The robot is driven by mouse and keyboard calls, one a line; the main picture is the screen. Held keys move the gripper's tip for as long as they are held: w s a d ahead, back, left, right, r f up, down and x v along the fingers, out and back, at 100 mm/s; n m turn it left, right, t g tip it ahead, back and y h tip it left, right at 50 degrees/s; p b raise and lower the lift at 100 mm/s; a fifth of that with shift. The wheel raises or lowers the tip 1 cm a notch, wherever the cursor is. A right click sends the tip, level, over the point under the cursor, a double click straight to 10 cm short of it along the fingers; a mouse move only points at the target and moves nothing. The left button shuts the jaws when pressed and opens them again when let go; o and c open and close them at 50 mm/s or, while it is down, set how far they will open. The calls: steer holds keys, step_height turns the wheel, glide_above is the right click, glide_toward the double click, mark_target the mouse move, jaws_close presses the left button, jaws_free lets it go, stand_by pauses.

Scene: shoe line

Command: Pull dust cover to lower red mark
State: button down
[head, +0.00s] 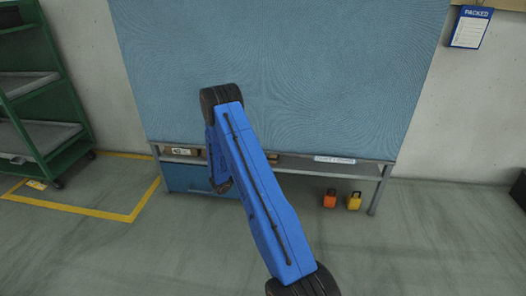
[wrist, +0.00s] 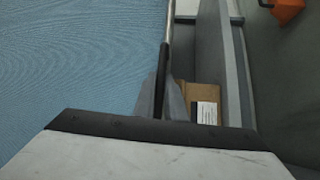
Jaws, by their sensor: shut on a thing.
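The blue dust cover (head: 300,60) hangs as a wide sheet over the front of a metal rack. Its lower edge is just above the rack's low shelf. In the wrist view the cover (wrist: 75,60) fills the left side, with a thin metal bar (wrist: 169,30) along its edge. My gripper (wrist: 162,98) is shut on this bar, with grey fingers on both sides of it. In the head view my blue arm hides the gripper and the middle of the cover's lower edge. I can see no red mark in either view.
The low shelf (head: 300,167) carries a cardboard box (wrist: 201,97) with a white label. A blue bin (head: 190,178) is below at left. Orange (head: 330,199) and yellow (head: 354,201) items stand on the floor beneath. A green cart (head: 45,100) stands at left; the front floor is clear.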

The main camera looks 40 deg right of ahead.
steer(key=shift+w+f, duration=0.1)
steer(key=shift+f, duration=0.65)
steer(key=c, duration=1.8)
jaws_free()
steer(key=a, duration=0.5)
steer(key=w+a+f, duration=0.1)
steer(key=a, duration=0.5)
steer(key=a+f, duration=0.1)
steer(key=a, duration=0.5)
steer(key=shift+w+a+f, duration=0.1)
steer(key=shift+w+f, duration=0.05)
steer(key=shift+w, duration=0.1)
